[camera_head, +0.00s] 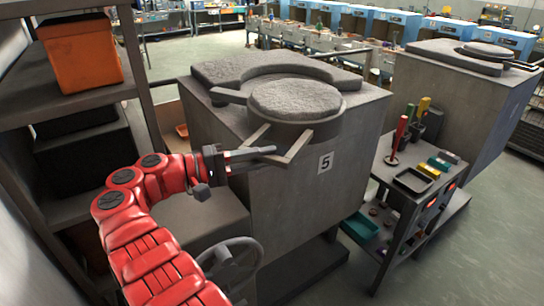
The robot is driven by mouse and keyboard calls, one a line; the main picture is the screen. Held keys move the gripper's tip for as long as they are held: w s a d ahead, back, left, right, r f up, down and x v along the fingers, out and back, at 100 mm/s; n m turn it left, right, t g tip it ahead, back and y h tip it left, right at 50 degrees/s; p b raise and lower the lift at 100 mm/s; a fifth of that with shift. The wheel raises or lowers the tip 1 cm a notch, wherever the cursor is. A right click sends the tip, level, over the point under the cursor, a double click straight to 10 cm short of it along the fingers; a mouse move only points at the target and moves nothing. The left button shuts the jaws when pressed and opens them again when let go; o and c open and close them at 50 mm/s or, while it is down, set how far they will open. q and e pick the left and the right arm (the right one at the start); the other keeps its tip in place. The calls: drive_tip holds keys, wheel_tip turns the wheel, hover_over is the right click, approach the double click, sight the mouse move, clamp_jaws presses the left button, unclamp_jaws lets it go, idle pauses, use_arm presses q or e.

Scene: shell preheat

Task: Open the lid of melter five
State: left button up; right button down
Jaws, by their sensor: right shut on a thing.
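Melter five (318,205) is a grey box-shaped unit with a "5" label (325,162) on its front. Its round, rough-topped grey lid (295,98) is on the upper side, in front of a raised curved collar (225,70). I cannot tell whether the lid sits flat or is slightly raised. An angular handle (298,147) sticks out from the lid toward me. My right gripper (268,151), on the red arm, is at the left part of this handle and shut on it. The exact contact is hard to see. My left gripper is out of view.
A shelf (70,95) with an orange bin (80,52) stands close on the left. A handwheel (232,262) is below my right arm. A cart (395,178) with tools and a tray stands right of the melter. Another melter (455,100) is behind it. Floor is clear at lower right.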

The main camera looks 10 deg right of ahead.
drive_tip(key=shift+a, duration=0.3)
drive_tip(key=c, duration=0.8)
unclamp_jaws()
drive_tip(key=shift+a, duration=0.1)
drive_tip(key=shift+o, duration=0.2)
